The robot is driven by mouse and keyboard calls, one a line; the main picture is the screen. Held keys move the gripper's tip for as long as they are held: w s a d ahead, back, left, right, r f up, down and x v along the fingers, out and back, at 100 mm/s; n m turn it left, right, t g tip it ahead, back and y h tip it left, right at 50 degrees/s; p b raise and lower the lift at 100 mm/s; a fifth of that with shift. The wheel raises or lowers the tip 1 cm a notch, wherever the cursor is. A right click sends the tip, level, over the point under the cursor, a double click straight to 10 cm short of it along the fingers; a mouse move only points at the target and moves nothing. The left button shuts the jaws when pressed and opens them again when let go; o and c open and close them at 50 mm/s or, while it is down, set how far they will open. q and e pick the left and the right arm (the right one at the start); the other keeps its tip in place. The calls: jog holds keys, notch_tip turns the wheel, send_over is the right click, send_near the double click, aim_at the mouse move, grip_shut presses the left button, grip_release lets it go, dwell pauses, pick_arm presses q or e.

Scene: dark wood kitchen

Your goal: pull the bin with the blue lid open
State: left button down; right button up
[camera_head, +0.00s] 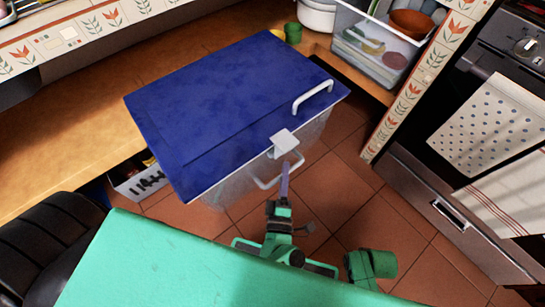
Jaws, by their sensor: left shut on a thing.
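The bin has a wide blue lid (225,105), with a white handle (313,97) on its right part and a white latch (284,141) at its front edge. The lid lies flat over the bin's clear body (238,186). A white loop handle (266,184) sits on the front of the body, below the latch. My left gripper (284,182) reaches up from the bottom centre and is shut on this loop handle. The contact itself is small and partly hidden by the fingers. My right gripper is not in view.
A wooden bench (60,140) runs along the left and behind the bin. A clear box with bowls (375,50) stands at the back right. An oven with towels (485,125) is at the right. Tiled floor (340,195) is free in front of the bin.

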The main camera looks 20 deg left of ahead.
pick_arm(q)
jog(key=shift+s+d, duration=0.3)
jog(key=shift+d, duration=0.2)
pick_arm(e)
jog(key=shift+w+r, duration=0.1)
pick_arm(q)
jog(key=shift+f, duration=0.1)
jog(key=c, duration=0.8)
grip_release()
jog(key=shift+d, duration=0.1)
jog(key=shift+c, duration=0.2)
